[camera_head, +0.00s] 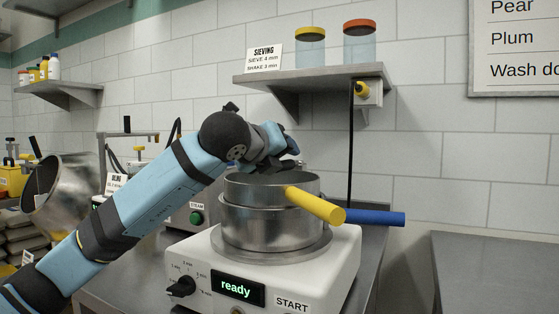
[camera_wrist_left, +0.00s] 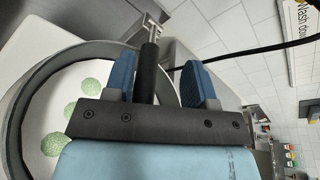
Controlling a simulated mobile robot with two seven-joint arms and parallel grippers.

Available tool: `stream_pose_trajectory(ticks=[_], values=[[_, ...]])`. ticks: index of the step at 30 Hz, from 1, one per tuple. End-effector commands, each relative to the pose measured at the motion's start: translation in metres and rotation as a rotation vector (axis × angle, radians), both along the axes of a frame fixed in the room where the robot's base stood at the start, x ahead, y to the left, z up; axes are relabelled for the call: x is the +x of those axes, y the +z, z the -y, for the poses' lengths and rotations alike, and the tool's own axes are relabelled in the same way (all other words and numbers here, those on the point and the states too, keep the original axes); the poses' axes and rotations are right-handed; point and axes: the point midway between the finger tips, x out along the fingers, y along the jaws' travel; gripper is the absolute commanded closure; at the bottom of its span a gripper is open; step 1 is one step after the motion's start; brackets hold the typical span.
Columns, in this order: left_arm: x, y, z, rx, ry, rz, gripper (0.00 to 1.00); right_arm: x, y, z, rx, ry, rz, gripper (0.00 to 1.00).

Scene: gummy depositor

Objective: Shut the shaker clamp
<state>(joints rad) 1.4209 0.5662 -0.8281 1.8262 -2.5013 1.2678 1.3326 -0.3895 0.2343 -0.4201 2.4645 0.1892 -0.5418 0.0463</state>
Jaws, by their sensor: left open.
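The shaker (camera_head: 310,262) is a white machine with a "ready" display and a START label. Two stacked steel sieves stand on it: the upper sieve (camera_head: 300,184) has a yellow handle (camera_head: 318,205), and a blue handle (camera_head: 376,217) shows lower behind. My left gripper (camera_head: 284,165) is over the back of the upper sieve. In the left wrist view its two blue fingers (camera_wrist_left: 160,85) are open, one on each side of a black grip (camera_wrist_left: 147,72) with a metal rod, which looks like the clamp lever. Contact with it cannot be told. The clamp is hidden in the head view. My right gripper is out of view.
Green round pieces (camera_wrist_left: 81,112) lie inside the sieve. A wall shelf (camera_head: 315,78) with two jars is above, and a black cable (camera_head: 350,150) hangs behind the shaker. A steel pot (camera_head: 65,190) stands at left. The counter at right (camera_head: 490,270) is clear.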

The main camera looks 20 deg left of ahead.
Motion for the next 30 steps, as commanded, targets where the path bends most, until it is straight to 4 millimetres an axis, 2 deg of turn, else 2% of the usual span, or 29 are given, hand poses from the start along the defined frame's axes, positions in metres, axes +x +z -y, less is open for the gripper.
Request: stream_pose_trajectory(ticks=[1,4,6,18,24,30], values=[[-0.001,0.015,0.001,-0.003,-0.002,0.003,0.50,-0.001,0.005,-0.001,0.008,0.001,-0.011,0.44],[-0.001,0.040,0.001,-0.003,-0.003,0.004,0.50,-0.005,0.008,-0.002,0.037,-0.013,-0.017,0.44],[-0.001,0.058,0.001,-0.003,-0.002,0.005,0.50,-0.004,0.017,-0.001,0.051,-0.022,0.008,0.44],[0.000,0.151,0.001,-0.001,-0.002,0.002,0.50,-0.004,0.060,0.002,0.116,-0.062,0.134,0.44],[0.000,0.177,0.001,-0.001,-0.002,0.002,0.50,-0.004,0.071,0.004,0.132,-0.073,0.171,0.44],[0.000,0.184,0.000,0.000,-0.002,0.001,0.50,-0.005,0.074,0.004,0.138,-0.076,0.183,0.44]])
